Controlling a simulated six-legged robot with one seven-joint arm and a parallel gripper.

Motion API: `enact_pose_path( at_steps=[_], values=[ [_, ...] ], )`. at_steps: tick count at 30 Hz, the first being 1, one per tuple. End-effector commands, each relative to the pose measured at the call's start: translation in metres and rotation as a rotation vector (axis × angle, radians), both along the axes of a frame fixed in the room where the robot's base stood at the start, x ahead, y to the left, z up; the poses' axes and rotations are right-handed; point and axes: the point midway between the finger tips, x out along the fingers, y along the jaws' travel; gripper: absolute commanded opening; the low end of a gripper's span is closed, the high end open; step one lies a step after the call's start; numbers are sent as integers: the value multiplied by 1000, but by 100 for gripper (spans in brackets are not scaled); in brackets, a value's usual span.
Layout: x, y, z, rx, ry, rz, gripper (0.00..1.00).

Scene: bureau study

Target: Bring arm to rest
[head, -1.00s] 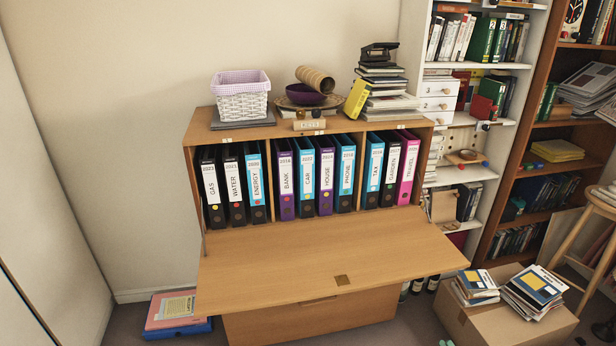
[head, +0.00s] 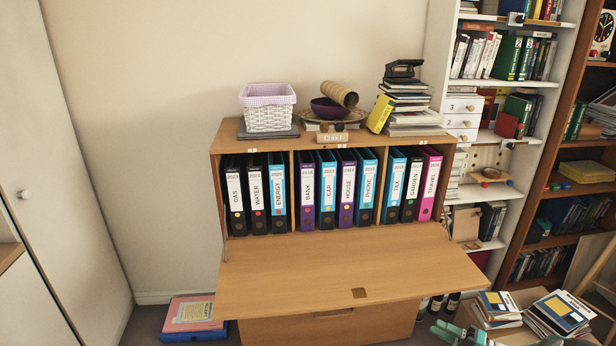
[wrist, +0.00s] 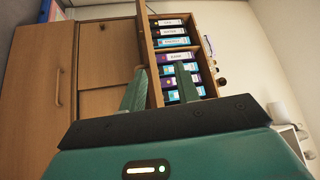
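My gripper (wrist: 160,80) shows in the wrist view with its two green fingers apart and nothing held between them. The wrist view is turned on its side and looks toward the wooden bureau (wrist: 25,85). In the head view, a teal part of my arm (head: 458,332) shows at the bottom edge, right of the bureau's lowered flap (head: 300,275).
Labelled binders (head: 307,190) fill the bureau. A white basket (head: 267,107) and a stack of books (head: 410,100) stand on top. A box with books (head: 500,305) is at lower right. Folders (head: 193,318) lie on the floor at left. A white cupboard (head: 75,150) borders the left.

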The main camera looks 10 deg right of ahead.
Motion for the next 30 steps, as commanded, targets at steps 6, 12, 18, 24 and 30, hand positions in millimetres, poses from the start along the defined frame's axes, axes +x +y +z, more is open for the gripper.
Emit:
enact_pose_path(
  at_steps=[6,12,18,24,30],
  values=[
    [16,58,66,-177,163,213,32],
    [13,110,116,-359,303,350,32],
    [-2,157,162,-562,419,436,32],
    [-27,199,204,-772,508,471,32],
    [-60,232,241,-982,563,454,32]
  ],
)
